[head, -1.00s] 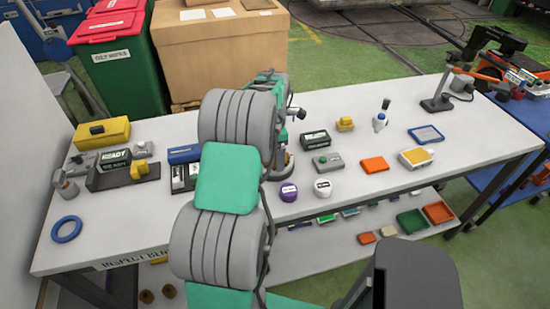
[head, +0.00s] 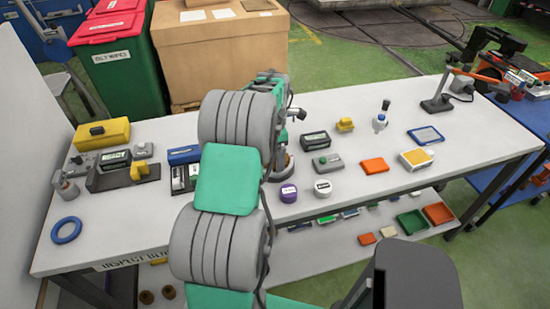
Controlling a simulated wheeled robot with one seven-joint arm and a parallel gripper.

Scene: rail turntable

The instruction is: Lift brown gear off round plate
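A small part of a dark round thing with a brownish top (head: 285,165) shows on the bench just right of my arm. It may be the round plate with the brown gear, but my arm covers most of it and I cannot tell the two apart. My gripper (head: 284,142) is at the far end of my arm, above or at this round thing. Its fingers are mostly hidden behind my arm links, so its opening and any contact with the gear cannot be seen.
A purple-lidded jar (head: 288,193) and a white-lidded jar (head: 323,188) stand close by at the front. A grey block with a green button (head: 327,163) and a dark box (head: 314,141) are to the right. The bench's front left (head: 130,220) is mostly clear.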

